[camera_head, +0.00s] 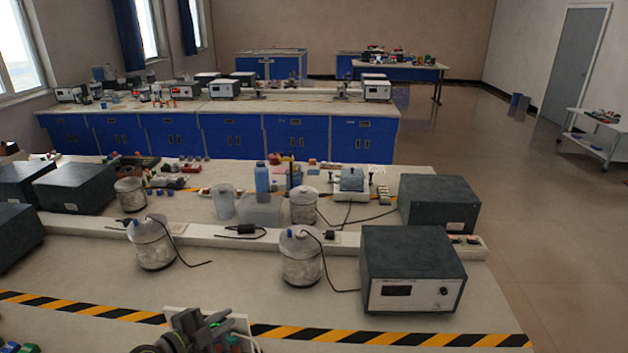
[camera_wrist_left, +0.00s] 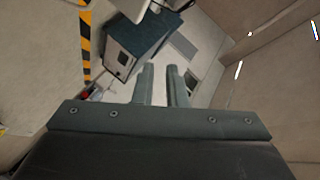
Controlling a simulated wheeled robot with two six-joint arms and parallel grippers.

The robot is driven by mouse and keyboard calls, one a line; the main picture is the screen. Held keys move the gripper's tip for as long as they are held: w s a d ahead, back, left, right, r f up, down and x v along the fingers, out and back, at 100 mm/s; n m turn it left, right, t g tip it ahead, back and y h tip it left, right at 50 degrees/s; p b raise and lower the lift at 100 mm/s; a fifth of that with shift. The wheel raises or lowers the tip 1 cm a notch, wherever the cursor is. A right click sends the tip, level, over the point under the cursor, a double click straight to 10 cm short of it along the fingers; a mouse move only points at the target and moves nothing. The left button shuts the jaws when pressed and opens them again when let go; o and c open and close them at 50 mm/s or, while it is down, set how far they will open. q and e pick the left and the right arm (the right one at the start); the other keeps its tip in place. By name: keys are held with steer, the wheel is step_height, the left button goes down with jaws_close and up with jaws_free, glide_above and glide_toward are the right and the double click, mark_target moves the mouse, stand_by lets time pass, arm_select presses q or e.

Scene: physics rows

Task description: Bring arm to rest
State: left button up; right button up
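My left gripper (camera_wrist_left: 160,70) shows in the left wrist view. Its two dark fingers are a little apart, with pale surface visible between them and nothing held. Beyond the fingertips is a tilted grey instrument box (camera_wrist_left: 135,42), apart from them. In the head view, a dark cluster with green parts (camera_head: 190,333) is cut off at the bottom edge; I cannot tell how much of it is my gripper. My right gripper is not in view.
A white bench (camera_head: 210,285) with a yellow-black stripe (camera_head: 385,336) lies ahead. It carries a grey instrument box (camera_head: 413,265), glass-like jars (camera_head: 301,262) and cables. Blue-fronted benches (camera_head: 230,135) stand behind.

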arm_select(q)
steer(key=s+a+r+n+t+y, duration=0.45)
steer(key=a+r+n+t, duration=0.3)
steer(key=r, duration=0.25)
steer(key=s+a+f+n+g+y, duration=0.2)
steer(key=s+a+n+y, duration=0.5)
steer(key=a+n+y, duration=0.3)
steer(key=s+f+n+g, duration=0.3)
steer(key=s+f+g, duration=0.6)
steer(key=s, duration=0.3)
steer(key=s+d+f+m+g+h, duration=0.2)
steer(key=s+d+f+g+h, duration=0.15)
steer(key=s+d, duration=0.55)
steer(key=s+a+f+g+h+b, duration=0.2)
steer(key=f+b, duration=0.6)
steer(key=f, duration=2.5)
steer(key=s+f+b, duration=0.3)
steer(key=s+f, duration=0.4)
steer(key=f, duration=0.4)
steer(key=s+f+g+b, duration=0.1)
steer(key=s+f+b, duration=0.2)
steer(key=s+f, duration=0.5)
step_height(320, 180, down, 3)
steer(key=shift+d+r+g+y, duration=0.15)
steer(key=shift+d+g+y, duration=0.05)
steer(key=shift+g+y, duration=0.1)
